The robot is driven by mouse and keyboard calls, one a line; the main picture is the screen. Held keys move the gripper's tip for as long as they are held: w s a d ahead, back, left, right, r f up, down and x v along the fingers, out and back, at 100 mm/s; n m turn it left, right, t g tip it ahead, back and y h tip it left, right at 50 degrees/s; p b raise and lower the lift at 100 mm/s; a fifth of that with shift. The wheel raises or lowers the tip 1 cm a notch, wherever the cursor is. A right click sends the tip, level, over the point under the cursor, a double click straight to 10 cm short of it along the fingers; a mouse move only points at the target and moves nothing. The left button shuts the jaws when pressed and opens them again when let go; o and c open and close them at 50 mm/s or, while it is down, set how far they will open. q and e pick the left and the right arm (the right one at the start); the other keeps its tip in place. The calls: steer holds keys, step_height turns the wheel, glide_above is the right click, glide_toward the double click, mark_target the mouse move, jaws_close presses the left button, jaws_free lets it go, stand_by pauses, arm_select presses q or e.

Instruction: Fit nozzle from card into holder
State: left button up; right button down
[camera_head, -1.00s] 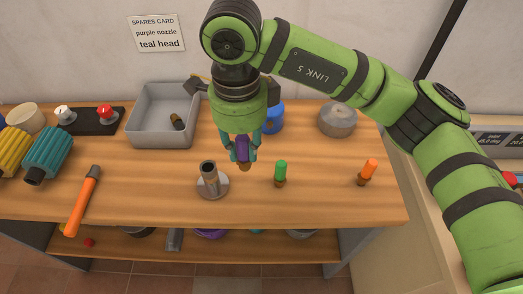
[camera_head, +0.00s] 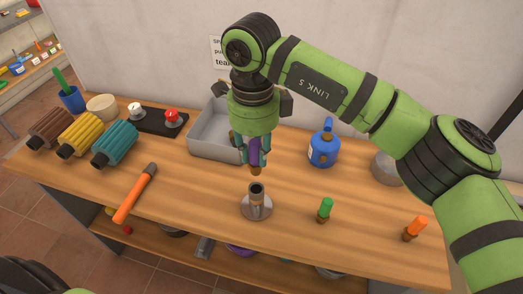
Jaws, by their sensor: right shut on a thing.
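The holder (camera_head: 257,200), a grey upright tube on a round base, stands on the bench just below the nozzle in the picture. A small gap shows between nozzle tip and tube mouth; exact alignment in depth is hard to tell. Green (camera_head: 325,209) and orange (camera_head: 414,228) nozzles stand on the bench to the right. The spares card (camera_head: 217,55) on the wall is mostly hidden by my arm. My left gripper is out of view.
A grey bin (camera_head: 208,137) is behind the gripper, with a blue oil can (camera_head: 324,148) to its right. Brown, yellow (camera_head: 80,136) and teal (camera_head: 115,145) ribbed heads lie left. An orange-handled tool (camera_head: 134,194) lies near the front edge.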

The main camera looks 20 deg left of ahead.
mark_target(254, 142)
steer(key=shift+f, duration=0.1)
stand_by(0.3)
steer(key=shift+f+b, duration=2.1)
steer(key=shift+f, duration=0.25)
steer(key=shift+b, duration=0.5)
steer(key=shift+f, duration=0.2)
steer(key=shift+f+b, duration=1.4)
steer(key=c, duration=1)
jaws_free()
steer(key=shift+o, duration=0.2)
steer(key=shift+r, duration=0.15)
step_height(254, 142, up, 12)
steer(key=shift+f, duration=0.1)
